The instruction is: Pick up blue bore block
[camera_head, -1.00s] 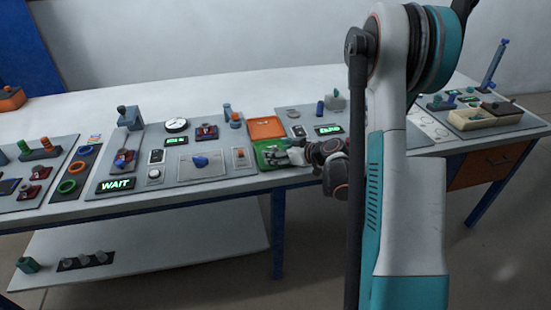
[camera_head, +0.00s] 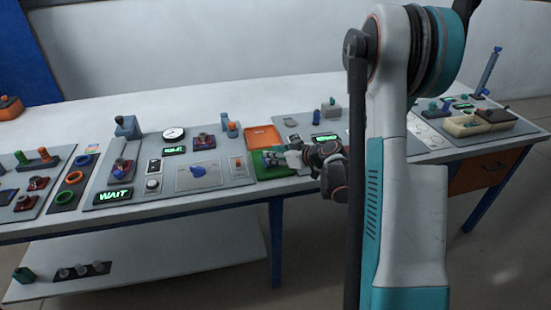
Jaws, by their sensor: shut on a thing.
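My gripper (camera_head: 283,160) is low over the green tray (camera_head: 257,165) near the table's front edge, reaching in from the right. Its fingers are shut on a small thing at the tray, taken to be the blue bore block. The fingers hide most of that block, and its colour and bore cannot be made out. I cannot tell whether it touches the tray floor.
An orange tray (camera_head: 263,137) lies just behind the green one. A beige bin (camera_head: 470,126) stands at right. The back of the table is clear.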

